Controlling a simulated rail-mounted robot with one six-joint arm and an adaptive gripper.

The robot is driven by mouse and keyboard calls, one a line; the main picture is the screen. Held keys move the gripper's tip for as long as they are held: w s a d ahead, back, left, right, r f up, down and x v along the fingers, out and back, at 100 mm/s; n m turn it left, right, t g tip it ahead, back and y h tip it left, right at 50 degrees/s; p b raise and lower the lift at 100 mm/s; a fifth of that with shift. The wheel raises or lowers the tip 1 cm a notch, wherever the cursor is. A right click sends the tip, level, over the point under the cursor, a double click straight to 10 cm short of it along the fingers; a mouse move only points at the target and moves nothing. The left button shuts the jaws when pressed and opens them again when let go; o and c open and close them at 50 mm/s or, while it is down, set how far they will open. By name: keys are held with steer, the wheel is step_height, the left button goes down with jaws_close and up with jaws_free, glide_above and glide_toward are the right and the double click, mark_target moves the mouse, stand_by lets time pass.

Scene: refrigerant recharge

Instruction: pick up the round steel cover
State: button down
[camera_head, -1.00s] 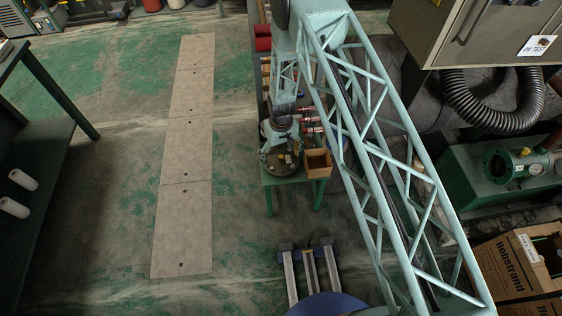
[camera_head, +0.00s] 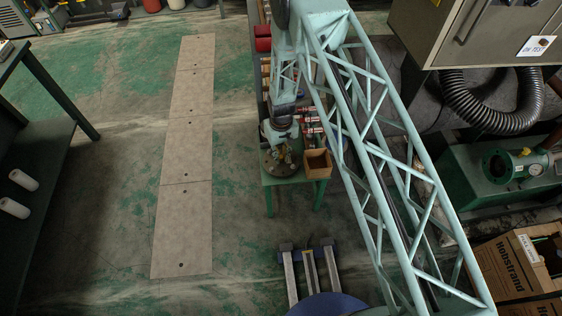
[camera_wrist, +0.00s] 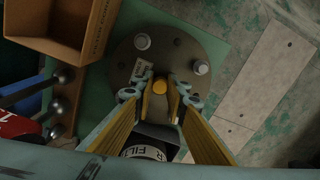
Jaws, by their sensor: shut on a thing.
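The round steel cover (camera_head: 270,168) is a dark disc at the near end of the green bench. In the wrist view the cover (camera_wrist: 180,52) shows bolt heads near its rim and a small label. My gripper (camera_head: 283,160) is over the cover. I cannot tell whether the cover is clear of the bench. The fingers hide its near side.
An open cardboard box (camera_head: 317,163) stands just right of the cover. Red-handled fittings (camera_head: 312,130) lie behind it. A black cylinder with a white label (camera_wrist: 148,153) shows between my fingers. The floor left of the bench is clear.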

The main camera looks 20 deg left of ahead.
mark_target(281, 157)
steer(key=shift+s+d+f, duration=0.1)
steer(key=shift+s+d, duration=0.05)
steer(key=shift+s, duration=0.05)
steer(key=shift+w+r+p, duration=0.1)
steer(key=shift+r+p, duration=0.4)
steer(key=shift+r, duration=1.3)
steer(key=s+d+p, duration=0.1)
steer(key=s+d, duration=0.3)
steer(key=s, duration=0.3)
steer(key=s+d+r, duration=0.1)
steer(key=s+d, duration=0.2)
steer(key=s, duration=0.3)
steer(key=shift+s+d+r+p, duration=0.15)
steer(key=shift+s+d+p, duration=0.2)
steer(key=shift+s+p, duration=0.05)
steer(key=c, duration=3.1)
jaws_free()
steer(key=shift+c, duration=0.2)
jaws_close()
steer(key=shift+r, duration=0.1)
